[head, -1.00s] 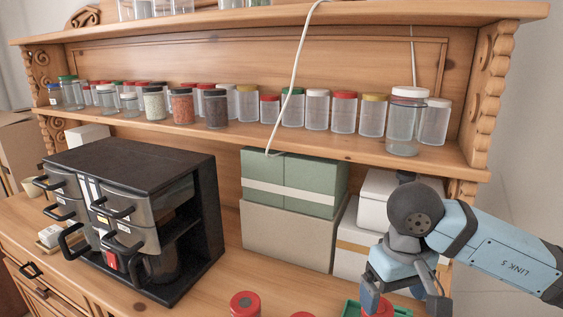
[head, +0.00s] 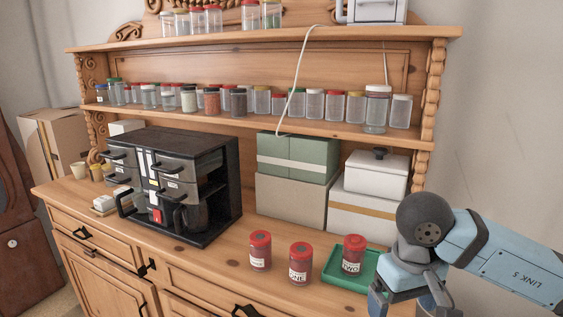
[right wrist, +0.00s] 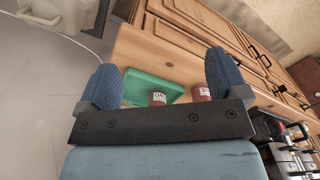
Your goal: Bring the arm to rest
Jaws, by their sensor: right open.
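My right gripper (head: 412,300) is at the lower right of the head view, in front of the dresser and right of the green tray. Its two blue fingers stand wide apart with nothing between them, as the right wrist view (right wrist: 163,80) also shows. A red-lidded jar (head: 352,256) stands upright on the green tray (head: 333,272). The tray and a jar on it (right wrist: 158,97) show beyond the fingers in the right wrist view. My left gripper is in neither view.
Two more red-lidded jars, one left (head: 260,251) and one nearer the middle (head: 299,265), stand on the dresser top. A black drawer unit (head: 185,140) and stacked boxes (head: 290,200) stand behind. Shelves (head: 260,125) hold many jars. A white cable (head: 295,80) hangs down.

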